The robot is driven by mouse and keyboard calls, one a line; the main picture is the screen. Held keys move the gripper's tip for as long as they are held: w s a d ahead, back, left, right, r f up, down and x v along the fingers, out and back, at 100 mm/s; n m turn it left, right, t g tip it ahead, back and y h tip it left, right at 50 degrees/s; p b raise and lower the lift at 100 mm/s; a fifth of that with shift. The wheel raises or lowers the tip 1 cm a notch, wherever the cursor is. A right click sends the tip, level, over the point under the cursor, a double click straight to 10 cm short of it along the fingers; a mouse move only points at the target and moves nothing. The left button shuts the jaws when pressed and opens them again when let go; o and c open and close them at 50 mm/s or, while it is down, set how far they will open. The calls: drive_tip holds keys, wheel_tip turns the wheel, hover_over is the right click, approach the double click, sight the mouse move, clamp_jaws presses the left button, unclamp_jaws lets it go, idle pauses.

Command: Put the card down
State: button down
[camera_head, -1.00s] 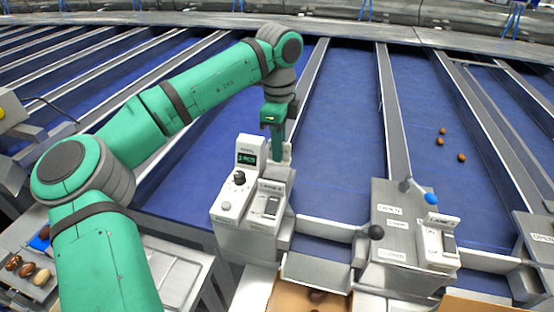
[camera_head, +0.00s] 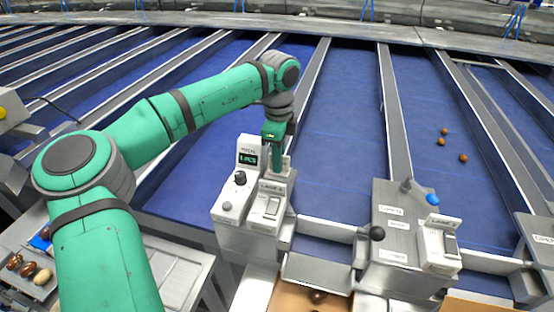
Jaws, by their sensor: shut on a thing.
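My gripper (camera_head: 278,158) points down just behind the lane control box with the display (camera_head: 248,159) and the switch panel (camera_head: 268,203). Its fingers are close together and partly hidden by the control box and one another. A small pale piece (camera_head: 286,164) shows beside the fingertips, low behind the switch panel; it looks like the card, shut in the jaws, but only a sliver is visible. I cannot tell whether its lower edge touches anything.
Blue lanes with metal dividers (camera_head: 393,110) run away behind; several dates (camera_head: 442,142) lie on a right lane. A black-knobbed lever (camera_head: 376,233) and a blue-knobbed lever (camera_head: 432,199) stand to the right. A cardboard box (camera_head: 291,297) with dates sits in front, below the chute.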

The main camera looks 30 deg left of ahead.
drive_tip(key=c, duration=1.9)
unclamp_jaws()
drive_tip(key=shift+s, duration=0.1)
wheel_tip(320, 180, up, 12)
drive_tip(key=shift+r, duration=0.15)
